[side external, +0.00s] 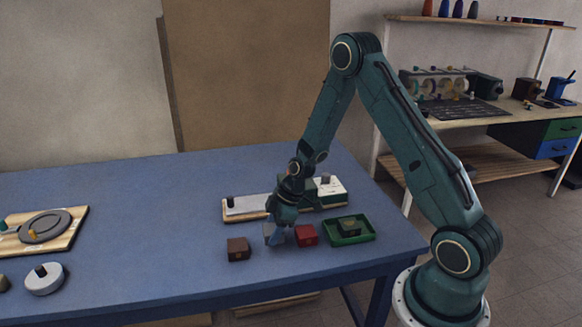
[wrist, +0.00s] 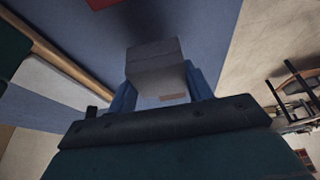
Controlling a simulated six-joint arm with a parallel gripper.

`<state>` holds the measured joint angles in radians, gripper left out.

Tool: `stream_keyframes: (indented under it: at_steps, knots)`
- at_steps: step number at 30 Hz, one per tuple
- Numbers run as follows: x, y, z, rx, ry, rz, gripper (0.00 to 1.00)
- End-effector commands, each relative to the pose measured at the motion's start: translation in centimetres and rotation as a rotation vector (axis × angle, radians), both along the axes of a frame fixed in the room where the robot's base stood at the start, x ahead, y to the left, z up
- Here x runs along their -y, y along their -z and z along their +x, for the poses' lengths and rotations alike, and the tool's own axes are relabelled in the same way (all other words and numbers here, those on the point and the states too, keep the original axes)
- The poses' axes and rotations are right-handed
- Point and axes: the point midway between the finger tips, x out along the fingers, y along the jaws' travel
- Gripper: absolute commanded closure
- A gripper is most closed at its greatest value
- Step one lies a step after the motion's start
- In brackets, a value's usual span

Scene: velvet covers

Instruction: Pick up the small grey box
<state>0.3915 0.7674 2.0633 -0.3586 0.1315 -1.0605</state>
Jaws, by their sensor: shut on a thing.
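The small grey box (wrist: 156,60) is between the two blue fingers of my gripper (wrist: 162,88) in the wrist view, held at its sides. In the side view my gripper (side external: 276,237) points down over the blue table, between a brown box (side external: 238,249) on the left and a red box (side external: 306,235) on the right. The grey box shows there only as a small pale patch (side external: 268,230) by the fingers. I cannot tell whether its underside touches the table.
A green tray (side external: 372,237) holding a green box (side external: 349,227) stands right of the red box. A long board with fittings (side external: 243,206) lies behind my gripper. A board with a grey ring (side external: 45,227) and a round grey piece (side external: 45,280) are at left. The table (side external: 150,210) between is clear.

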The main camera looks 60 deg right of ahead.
Motion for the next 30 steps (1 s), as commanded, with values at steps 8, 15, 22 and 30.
stream_keyframes:
  at_steps: [8,15,22,30]
  knots:
    - [0.0,-5.0,0.1,0.005,-0.001,-0.002,0.72]
    - [0.0,-9.8,0.1,0.006,-0.001,-0.002,0.72]
    - [0.0,-13.5,0.0,0.005,0.000,-0.002,0.72]
    - [0.0,-15.9,0.0,0.002,-0.001,0.000,0.72]
